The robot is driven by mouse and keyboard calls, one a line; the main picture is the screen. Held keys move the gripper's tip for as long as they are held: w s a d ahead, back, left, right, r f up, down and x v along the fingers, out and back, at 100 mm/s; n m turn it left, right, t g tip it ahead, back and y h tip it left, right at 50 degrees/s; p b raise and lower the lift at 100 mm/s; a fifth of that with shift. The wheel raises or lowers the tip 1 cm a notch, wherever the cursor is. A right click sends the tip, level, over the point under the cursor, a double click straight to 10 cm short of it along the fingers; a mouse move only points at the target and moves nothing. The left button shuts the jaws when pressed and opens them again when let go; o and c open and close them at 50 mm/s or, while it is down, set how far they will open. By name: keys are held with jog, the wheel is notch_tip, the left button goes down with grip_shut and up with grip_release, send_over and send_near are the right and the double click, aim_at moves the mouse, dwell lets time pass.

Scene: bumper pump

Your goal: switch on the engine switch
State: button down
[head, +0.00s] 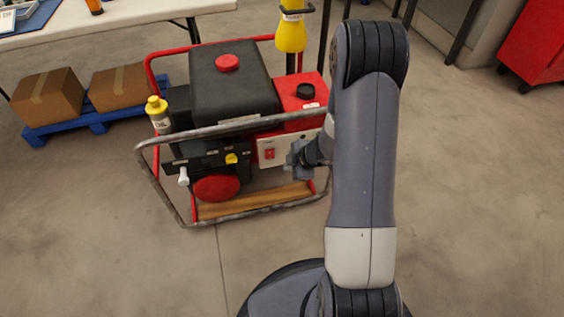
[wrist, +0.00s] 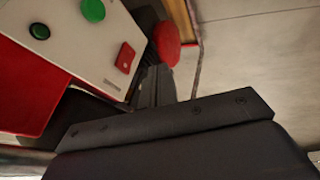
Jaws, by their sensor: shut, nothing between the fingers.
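A red rocker switch (head: 269,153) sits on the white control panel (head: 284,148) at the front of the pump's engine unit. In the wrist view the red switch (wrist: 126,57) shows at the panel's edge, close to my fingertips. My gripper (head: 296,157) is just right of the switch in the head view, in front of the panel. In the wrist view my gripper (wrist: 155,72) has its fingers together and empty. The fingertips look beside the switch; whether they touch the panel is unclear.
A tubular frame (head: 230,127) surrounds the engine, its top bar near my wrist. A red recoil cover (head: 216,187) and yellow-capped oil bottle (head: 160,118) are leftward. Open floor lies in front.

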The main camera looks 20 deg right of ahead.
jog(key=shift+s+v, duration=0.2)
jog(key=shift+v, duration=0.8)
jog(key=shift+f, duration=0.15)
